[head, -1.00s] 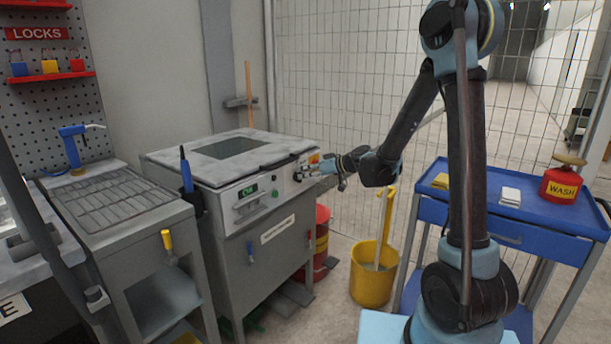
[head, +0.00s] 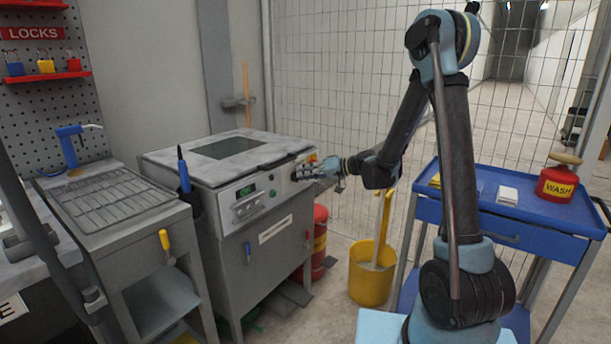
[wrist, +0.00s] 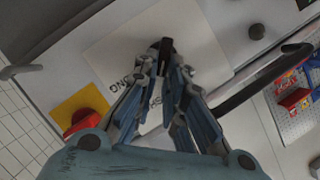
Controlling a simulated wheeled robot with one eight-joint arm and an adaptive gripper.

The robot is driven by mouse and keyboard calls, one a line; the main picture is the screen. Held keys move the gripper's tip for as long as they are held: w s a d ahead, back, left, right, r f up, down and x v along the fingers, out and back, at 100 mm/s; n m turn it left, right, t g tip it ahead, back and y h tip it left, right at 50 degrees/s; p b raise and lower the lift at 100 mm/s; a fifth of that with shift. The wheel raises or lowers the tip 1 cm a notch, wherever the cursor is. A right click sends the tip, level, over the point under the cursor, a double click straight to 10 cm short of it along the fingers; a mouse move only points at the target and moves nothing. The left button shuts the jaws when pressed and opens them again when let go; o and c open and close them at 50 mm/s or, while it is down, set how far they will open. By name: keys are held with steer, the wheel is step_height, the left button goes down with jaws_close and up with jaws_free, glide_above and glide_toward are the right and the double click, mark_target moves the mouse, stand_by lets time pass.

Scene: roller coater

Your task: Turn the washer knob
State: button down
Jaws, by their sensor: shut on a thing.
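The washer (head: 265,235) is a grey cabinet with a control panel on its front. My gripper (head: 300,174) is at the right end of this panel. In the wrist view my gripper (wrist: 165,75) has its fingers closed in around a dark knob (wrist: 166,48), whose narrow black end shows between the fingertips. The knob sits on a pale label plate (wrist: 200,45) with partly hidden lettering. The fingers hide most of the knob, so its pointing direction is hard to tell.
A red switch on a yellow plate (wrist: 82,118) lies close beside the fingers. A dark lid handle (wrist: 260,80) crosses the wrist view's right. The head view shows a yellow bucket (head: 370,285), a red container (head: 320,240) and a blue cart (head: 480,205).

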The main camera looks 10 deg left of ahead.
steer(key=shift+w, duration=0.25)
steer(key=c, duration=1.7)
jaws_free()
steer(key=shift+o, duration=0.2)
steer(key=shift+s, duration=0.1)
steer(key=v, duration=1.2)
